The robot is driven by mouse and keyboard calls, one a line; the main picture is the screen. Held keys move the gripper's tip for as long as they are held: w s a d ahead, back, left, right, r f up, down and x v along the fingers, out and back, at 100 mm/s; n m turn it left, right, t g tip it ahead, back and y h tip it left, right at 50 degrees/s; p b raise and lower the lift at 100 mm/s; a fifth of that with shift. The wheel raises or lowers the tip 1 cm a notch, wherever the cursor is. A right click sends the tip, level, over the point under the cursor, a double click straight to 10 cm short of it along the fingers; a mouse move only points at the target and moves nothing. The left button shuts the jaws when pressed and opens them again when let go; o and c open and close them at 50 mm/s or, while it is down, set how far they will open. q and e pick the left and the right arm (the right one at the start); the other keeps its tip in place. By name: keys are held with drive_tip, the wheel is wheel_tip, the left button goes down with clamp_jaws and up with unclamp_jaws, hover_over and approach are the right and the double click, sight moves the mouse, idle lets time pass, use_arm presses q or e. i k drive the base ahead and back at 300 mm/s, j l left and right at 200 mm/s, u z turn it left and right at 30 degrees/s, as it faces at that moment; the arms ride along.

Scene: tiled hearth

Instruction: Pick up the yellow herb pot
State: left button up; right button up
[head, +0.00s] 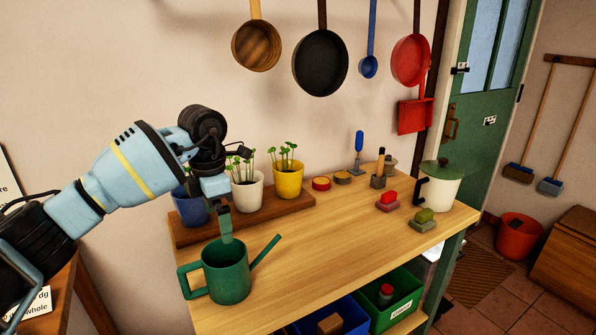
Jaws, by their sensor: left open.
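The yellow herb pot (289,182) stands upright with green seedlings on a brown wooden board at the back of the workbench. My left gripper (225,226) points down in front of the board, to the left of the yellow pot and apart from it. It is open, and I see no yellow pot between its fingers. Its fingertip overlaps the top of a green watering can (227,277) in the picture; whether they touch I cannot tell. My right gripper is not in view.
A white pot (247,193) stands just left of the yellow one, and a blue pot (188,209) is partly hidden behind my arm. A lidded cream pot (440,187), brushes and small tins stand to the right. The bench's middle (320,235) is clear. Pans hang above.

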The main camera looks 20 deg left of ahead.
sight(288, 174)
drive_tip(key=i, duration=1.25)
